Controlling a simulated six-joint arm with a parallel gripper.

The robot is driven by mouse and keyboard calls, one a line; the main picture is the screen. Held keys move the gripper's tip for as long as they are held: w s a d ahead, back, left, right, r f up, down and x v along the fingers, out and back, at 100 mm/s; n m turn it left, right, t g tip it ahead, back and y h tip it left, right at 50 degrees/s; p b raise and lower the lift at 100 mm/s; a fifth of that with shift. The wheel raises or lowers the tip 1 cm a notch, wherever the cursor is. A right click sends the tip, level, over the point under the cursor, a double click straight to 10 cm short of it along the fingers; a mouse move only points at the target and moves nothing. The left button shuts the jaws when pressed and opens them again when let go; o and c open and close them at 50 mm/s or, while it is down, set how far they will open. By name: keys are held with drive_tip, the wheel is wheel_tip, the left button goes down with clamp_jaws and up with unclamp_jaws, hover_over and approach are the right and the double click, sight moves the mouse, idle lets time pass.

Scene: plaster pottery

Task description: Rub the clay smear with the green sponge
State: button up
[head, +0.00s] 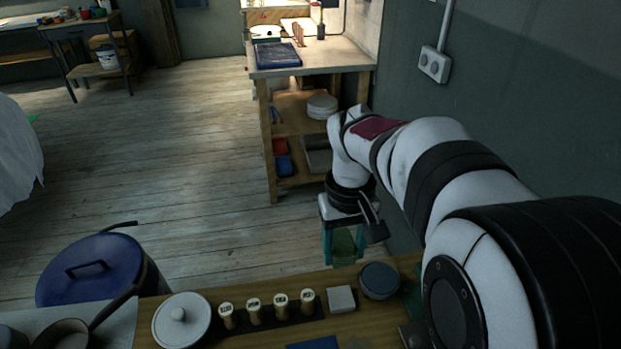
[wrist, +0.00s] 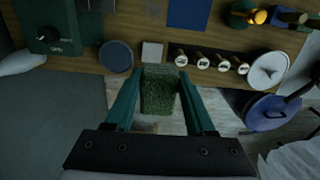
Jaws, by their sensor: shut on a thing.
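The green sponge (head: 345,242) is held between the teal fingers of my gripper (head: 343,250). In the wrist view the sponge (wrist: 159,92) fills the gap between both fingers (wrist: 159,76). My gripper is beyond the far edge of the wooden worktop (head: 260,338), out over the floor, and the sponge is apart from the worktop. A faint greyish patch, likely the clay smear (head: 356,342), shows at the bottom edge of the head view, right of a blue square. It is also faint at the top of the wrist view (wrist: 152,10).
A pale square block (head: 341,299) and a round blue-grey container (head: 379,281) stand near the worktop's far edge. Several stamps (head: 267,311) in a dark rack and a white lidded pot (head: 182,320) are to the left. A blue lidded bin (head: 100,268) stands beyond.

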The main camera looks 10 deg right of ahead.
drive_tip(key=shift+s+d+f, duration=1.1)
drive_tip(key=shift+s+f, duration=0.4)
drive_tip(key=shift+f, duration=2.1)
drive_tip(key=shift+s+d+f, duration=1.15)
drive_tip(key=shift+s+f, duration=0.3)
drive_tip(key=shift+f, duration=2.2)
drive_tip(key=shift+s+d+f, duration=1.1)
drive_tip(key=shift+s+f, duration=0.4)
drive_tip(key=shift+f, duration=2.1)
drive_tip(key=shift+a+f, duration=0.1)
drive_tip(key=shift+a, duration=0.25)
drive_tip(key=shift+a+r, duration=0.3)
drive_tip(key=shift+a, duration=0.3)
drive_tip(key=shift+a+r, duration=0.3)
drive_tip(key=shift+a, duration=2.5)
drive_tip(key=shift+d, duration=3.75)
drive_tip(key=shift+s+a, duration=0.15)
drive_tip(key=shift+a, duration=3.45)
drive_tip(key=shift+d, duration=3.45)
drive_tip(key=shift+d+r, duration=0.15)
drive_tip(key=shift+d, duration=0.05)
wheel_tip(320, 180, up, 6)
